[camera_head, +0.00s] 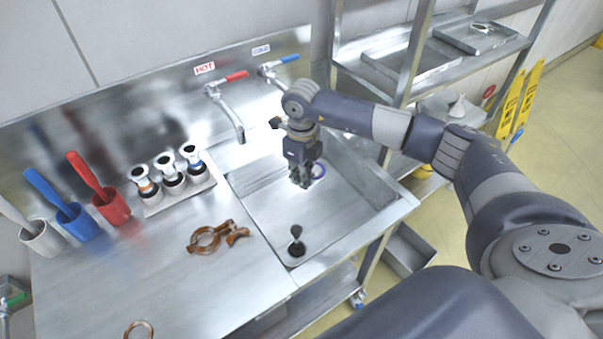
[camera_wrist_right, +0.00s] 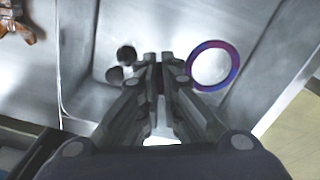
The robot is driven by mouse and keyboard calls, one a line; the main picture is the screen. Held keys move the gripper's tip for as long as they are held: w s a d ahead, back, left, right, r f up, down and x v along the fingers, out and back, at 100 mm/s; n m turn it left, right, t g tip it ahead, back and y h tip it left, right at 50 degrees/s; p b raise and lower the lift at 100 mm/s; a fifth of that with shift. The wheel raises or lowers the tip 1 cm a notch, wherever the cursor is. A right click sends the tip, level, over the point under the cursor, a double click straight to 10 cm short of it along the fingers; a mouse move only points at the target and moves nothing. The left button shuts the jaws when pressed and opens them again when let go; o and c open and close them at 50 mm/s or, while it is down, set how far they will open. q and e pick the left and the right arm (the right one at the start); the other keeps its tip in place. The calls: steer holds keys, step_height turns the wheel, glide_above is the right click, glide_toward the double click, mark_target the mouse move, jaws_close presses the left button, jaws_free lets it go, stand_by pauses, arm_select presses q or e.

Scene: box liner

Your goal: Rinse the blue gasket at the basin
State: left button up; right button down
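The blue gasket (camera_head: 319,170) is a ring with purple-magenta patches, just right of my right fingertips over the basin. It also shows in the right wrist view (camera_wrist_right: 213,66) beside the right finger. My right gripper (camera_head: 302,181) points down inside the steel basin (camera_head: 262,212), below and right of the taps. In the wrist view its fingertips (camera_wrist_right: 160,62) are nearly together, with a dark reddish bit between them. The gasket seems held off the floor at the tips, though the exact contact is hidden. My left gripper is out of view.
A red-handled hot tap (camera_head: 228,105) and a blue-handled tap (camera_head: 277,68) stand behind the basin. A dark drain piece (camera_head: 296,245) sits near its front. Copper clamps (camera_head: 207,239), a rack of fittings (camera_head: 170,180) and brushes in holders (camera_head: 113,207) occupy the left counter.

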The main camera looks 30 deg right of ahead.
steer(key=shift+f+b, duration=6.15)
steer(key=shift+f, duration=3.5)
steer(key=shift+r+p, duration=5.95)
steer(key=shift+r, duration=3.35)
